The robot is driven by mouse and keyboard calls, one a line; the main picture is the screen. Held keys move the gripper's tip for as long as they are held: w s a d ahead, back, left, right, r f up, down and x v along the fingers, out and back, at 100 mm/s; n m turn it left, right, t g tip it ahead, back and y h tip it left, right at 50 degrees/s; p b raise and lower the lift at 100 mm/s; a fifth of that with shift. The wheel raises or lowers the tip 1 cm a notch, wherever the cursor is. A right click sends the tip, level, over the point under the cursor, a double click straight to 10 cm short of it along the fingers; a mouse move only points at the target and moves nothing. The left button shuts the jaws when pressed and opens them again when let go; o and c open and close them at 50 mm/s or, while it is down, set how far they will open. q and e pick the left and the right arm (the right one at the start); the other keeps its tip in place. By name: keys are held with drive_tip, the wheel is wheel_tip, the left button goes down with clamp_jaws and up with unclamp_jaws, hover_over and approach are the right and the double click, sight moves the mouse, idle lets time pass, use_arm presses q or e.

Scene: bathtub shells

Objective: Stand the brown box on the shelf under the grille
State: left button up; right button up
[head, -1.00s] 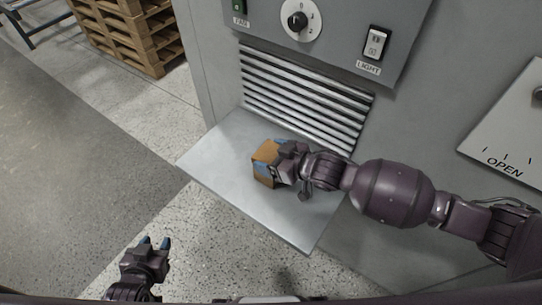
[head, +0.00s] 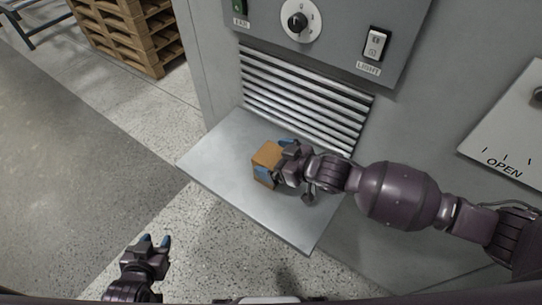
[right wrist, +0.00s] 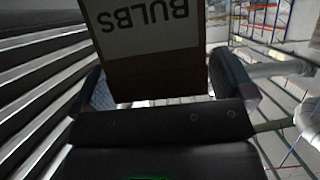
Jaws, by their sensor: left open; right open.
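The brown box (head: 267,156) stands on the grey metal shelf (head: 225,152) under the slatted grille (head: 300,98). In the right wrist view the box (right wrist: 153,76) carries a white label reading "BULBS", seen upside down. My right gripper (head: 277,162) is open around the box, one finger on each side. In the right wrist view a gap shows between the right-hand finger and the box. My left gripper (head: 154,241) is open and empty, low at the left, away from the shelf.
Above the grille is a control panel with a dial (head: 298,21) and a light switch (head: 375,44). A plate marked "OPEN" (head: 508,135) is on the wall at right. Wooden pallets (head: 130,35) stand at the back left. The shelf's left part is bare.

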drive_tip(key=v, duration=1.1)
drive_tip(key=s+d+f+m+t+h, duration=0.1)
drive_tip(key=s+d+f+m+h, duration=0.4)
drive_tip(key=d, duration=0.3)
drive_tip(key=s+d+f+m+t+h, duration=0.2)
drive_tip(key=s+d+f+m+h, duration=0.2)
drive_tip(key=d, duration=0.5)
drive_tip(key=s+f+h, duration=0.2)
drive_tip(key=s+f, duration=0.1)
drive_tip(key=shift+s+d+f+m+t+p, duration=0.25)
drive_tip(key=shift+f+m+t+p, duration=0.05)
drive_tip(key=shift+f+m, duration=0.1)
